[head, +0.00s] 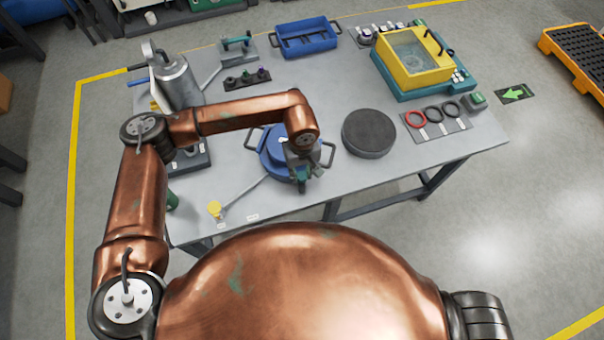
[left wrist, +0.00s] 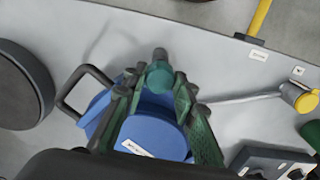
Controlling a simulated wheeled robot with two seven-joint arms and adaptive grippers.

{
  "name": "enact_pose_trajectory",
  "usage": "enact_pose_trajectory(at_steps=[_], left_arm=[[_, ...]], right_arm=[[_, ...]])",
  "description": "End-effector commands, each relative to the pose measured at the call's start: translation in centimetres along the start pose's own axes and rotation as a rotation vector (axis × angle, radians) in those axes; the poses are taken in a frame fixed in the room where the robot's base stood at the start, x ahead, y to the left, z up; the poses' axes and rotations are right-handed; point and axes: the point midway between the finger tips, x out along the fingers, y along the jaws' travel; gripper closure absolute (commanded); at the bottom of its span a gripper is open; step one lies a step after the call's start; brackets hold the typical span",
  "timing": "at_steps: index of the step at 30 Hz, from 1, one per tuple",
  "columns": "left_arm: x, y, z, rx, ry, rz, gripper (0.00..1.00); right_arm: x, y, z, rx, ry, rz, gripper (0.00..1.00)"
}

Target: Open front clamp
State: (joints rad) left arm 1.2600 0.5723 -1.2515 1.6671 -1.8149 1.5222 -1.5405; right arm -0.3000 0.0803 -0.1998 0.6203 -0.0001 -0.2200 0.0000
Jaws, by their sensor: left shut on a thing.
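A round blue vessel (head: 270,153) with dark side handles stands near the front middle of the table. In the left wrist view its blue lid (left wrist: 160,132) has a small white label. My left gripper (head: 302,180) reaches down over the vessel's front right edge. In the left wrist view, the green fingers of my left gripper (left wrist: 155,92) are on either side of a green clamp handle (left wrist: 159,76) at the vessel's front edge, and they are shut on it. The clamp's base and latch are largely hidden by the fingers. My right gripper is not in view.
A black round disc (head: 369,133) lies right of the vessel. A yellow-capped rod (head: 216,208) lies front left. A metal cylinder station (head: 178,82) stands back left, a yellow-framed tank (head: 413,64) back right. The front table strip is mostly clear.

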Motion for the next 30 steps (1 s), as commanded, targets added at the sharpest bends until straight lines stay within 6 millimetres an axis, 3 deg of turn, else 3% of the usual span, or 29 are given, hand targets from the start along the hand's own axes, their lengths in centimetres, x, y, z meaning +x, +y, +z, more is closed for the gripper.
enact_pose_trajectory(at_steps=[30], left_arm=[[0.3, 0.0, -0.1, 0.560, 0.001, 0.000, 0.96]], right_arm=[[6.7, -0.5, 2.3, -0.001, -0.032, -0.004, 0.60]])
